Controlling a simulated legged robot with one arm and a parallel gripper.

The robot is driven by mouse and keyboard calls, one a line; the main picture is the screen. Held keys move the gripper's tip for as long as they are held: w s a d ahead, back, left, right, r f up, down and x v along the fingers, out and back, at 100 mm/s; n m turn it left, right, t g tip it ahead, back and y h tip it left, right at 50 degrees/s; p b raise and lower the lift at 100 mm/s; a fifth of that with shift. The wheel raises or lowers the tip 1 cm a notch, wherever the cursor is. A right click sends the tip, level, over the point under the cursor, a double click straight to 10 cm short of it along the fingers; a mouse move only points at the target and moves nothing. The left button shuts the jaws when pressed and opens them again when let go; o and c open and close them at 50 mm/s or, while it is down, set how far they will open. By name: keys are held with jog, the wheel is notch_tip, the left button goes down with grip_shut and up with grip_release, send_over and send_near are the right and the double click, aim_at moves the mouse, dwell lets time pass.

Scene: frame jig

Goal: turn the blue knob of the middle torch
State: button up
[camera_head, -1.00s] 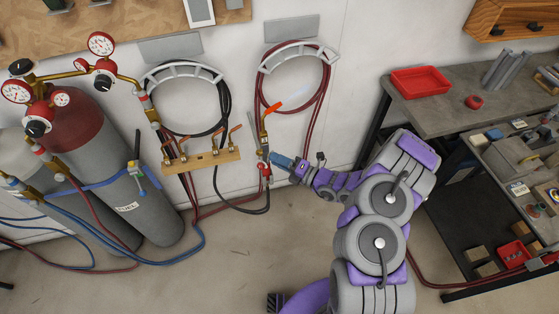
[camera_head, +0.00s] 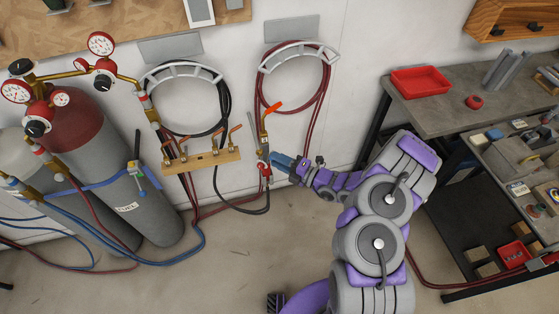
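A brass torch (camera_head: 263,142) stands upright against the wall, right of the wooden rack, with a red knob or fitting (camera_head: 265,170) low on it. An orange, flame-like patch (camera_head: 273,107) shows at its top. My gripper (camera_head: 279,160), with blue fingertips, is at the lower right side of this torch, touching or very close to it. Whether its fingers are apart or closed on anything is too small to tell. I cannot pick out a blue knob; the blue fingertips cover that area. The wooden rack (camera_head: 226,157) holds several brass torch parts with copper tips.
Gas cylinders (camera_head: 155,222) with gauges stand at left, with blue and red hoses on the floor. Coiled hoses (camera_head: 324,95) hang on the wall. A grey workbench (camera_head: 440,118) with a red tray (camera_head: 420,72) is at right. Open floor lies below the rack.

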jog(key=o, duration=0.4)
jog(key=shift+a, duration=0.1)
jog(key=shift+o, duration=0.2)
jog(key=p+v, duration=0.3)
jog(key=v, duration=1.4)
jog(key=shift+d, duration=0.25)
jog(key=s+a+r+n+g+y, duration=0.25)
jog(key=a+r+n+g, duration=0.5)
jog(key=r+n, duration=0.4)
jog(key=s+a+r+n+g+h+b, duration=0.1)
jog(key=s+a+r+n+g+h, duration=0.45)
jog(key=s+r+n, duration=0.6)
jog(key=s+d+r+n+t+h+b, duration=0.1)
jog(key=s+d+r+n+t+h, duration=0.1)
jog(key=s+d+n+h, duration=1)
jog(key=s+r+n, duration=0.1)
jog(key=s+n, duration=0.3)
jog(key=n, duration=0.3)
jog(key=shift+d+h+b, duration=0.3)
jog(key=shift+d+b, duration=0.05)
